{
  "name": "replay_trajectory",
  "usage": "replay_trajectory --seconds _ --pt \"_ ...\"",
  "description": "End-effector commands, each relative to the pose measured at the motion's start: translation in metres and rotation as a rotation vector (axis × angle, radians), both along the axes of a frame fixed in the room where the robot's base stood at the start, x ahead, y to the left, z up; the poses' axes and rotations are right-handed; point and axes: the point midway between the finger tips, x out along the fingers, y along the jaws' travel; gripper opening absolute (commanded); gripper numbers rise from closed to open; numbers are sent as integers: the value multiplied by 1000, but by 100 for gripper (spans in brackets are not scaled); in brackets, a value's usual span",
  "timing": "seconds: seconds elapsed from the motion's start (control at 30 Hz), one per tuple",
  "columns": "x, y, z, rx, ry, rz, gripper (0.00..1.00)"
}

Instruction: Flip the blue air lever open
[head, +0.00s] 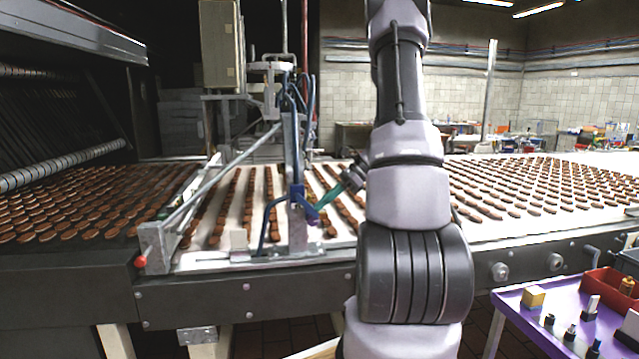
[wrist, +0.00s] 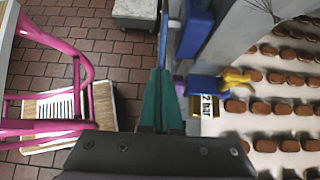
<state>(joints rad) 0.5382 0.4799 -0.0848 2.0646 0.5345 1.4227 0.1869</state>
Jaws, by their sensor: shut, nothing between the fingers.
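A blue air fitting (head: 296,191) with blue hoses is mounted on the grey upright post over the conveyor; its blue block also shows in the wrist view (wrist: 196,32). A short blue-purple piece, which looks like the lever (head: 308,209), angles down to the right from it. In the wrist view the lever (wrist: 205,84) points right, beside a yellow part and above a "2 bar" label (wrist: 206,106). My gripper (head: 320,204) reaches in from the right. Its green fingers (wrist: 162,75) are together and empty, close beside the lever. I cannot tell whether they touch it.
The conveyor (head: 275,262) carries rows of brown biscuits under the post. A diagonal grey bar and a red knob (head: 141,262) are to the left. A purple table (head: 510,297) with small items and a red bin (head: 606,283) stands at the right. A pink frame (wrist: 80,60) shows in the wrist view.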

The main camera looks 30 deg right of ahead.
Motion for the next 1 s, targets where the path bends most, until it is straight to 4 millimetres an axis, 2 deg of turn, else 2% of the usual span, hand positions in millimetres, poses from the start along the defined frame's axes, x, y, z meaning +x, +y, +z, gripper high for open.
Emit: replay_trajectory --seconds 0.3,0.63,0.73,1.0 --pt "2 8 -22 293 -80 -4 0" --pt "5 20 -35 546 -155 0 0" --pt "7 24 -37 592 -170 1 0" --pt "8 29 -41 583 -169 3 0"
